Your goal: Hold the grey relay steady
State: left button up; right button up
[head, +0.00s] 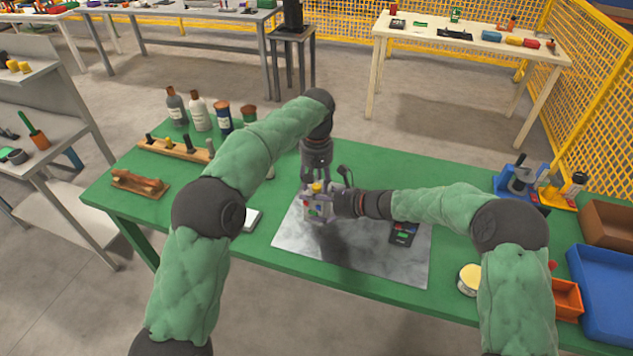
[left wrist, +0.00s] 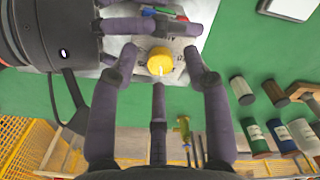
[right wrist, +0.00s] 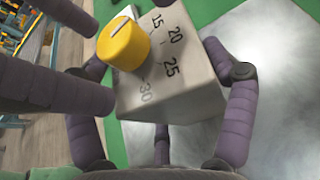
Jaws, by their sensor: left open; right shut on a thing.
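The grey relay (head: 314,211) is held above the grey mat (head: 300,248) on the green table. It is a box with a yellow knob (right wrist: 122,43) and a printed number scale on one face (right wrist: 180,75). My right gripper (head: 333,204) is shut on the relay from the right side. My left gripper (head: 318,183) is open and points down just above the relay. In the left wrist view its fingers are spread around the yellow knob (left wrist: 160,62); I cannot tell whether they touch it.
A dark device (head: 404,232) lies on the mat's right part. Several bottles (head: 199,112) and a wooden rack (head: 172,150) stand at the back left. A round tin (head: 469,279), an orange bin (head: 567,299) and a blue bin (head: 603,296) are at the right.

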pick_arm(q)
jog(key=shift+f, duration=0.4)
jog(key=shift+c, duration=0.2)
grip_shut()
jog(key=shift+m, duration=0.3)
jog(key=m, duration=0.3)
jog(key=shift+m, duration=2)
